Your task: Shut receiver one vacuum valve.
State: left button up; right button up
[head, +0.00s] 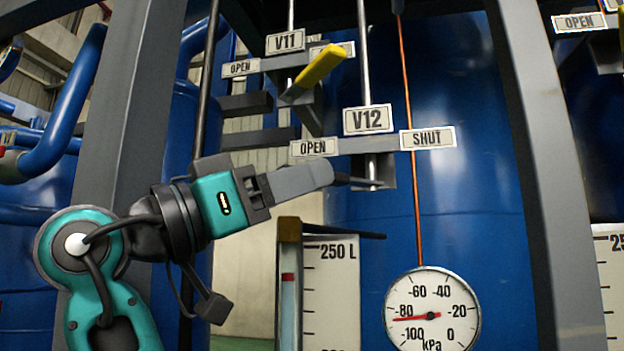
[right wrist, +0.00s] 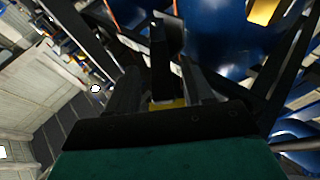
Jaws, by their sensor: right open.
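Two valves show in the head view, and I cannot tell from the labels which is receiver one's vacuum valve. The V11 valve has a yellow lever (head: 325,66) pointing up and right, across a partly hidden label. The V12 plate (head: 368,120) hangs above an OPEN label (head: 314,147) and a SHUT label (head: 428,138). The dark V12 lever (head: 352,181) points left toward my right gripper (head: 318,177). In the right wrist view its yellow grip (right wrist: 168,103) lies between my right gripper's (right wrist: 161,85) open fingers. The fingers hide that grip in the head view.
A pressure gauge (head: 433,310) with a red needle near 80 is at lower right. A 250 L scale (head: 331,285) with a sight tube stands below my gripper. Grey frame posts (head: 545,160) flank the valves; a blue tank (head: 475,190) stands behind.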

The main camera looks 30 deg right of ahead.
jog(key=shift+x, duration=1.3)
jog(key=shift+c, duration=0.4)
grip_shut()
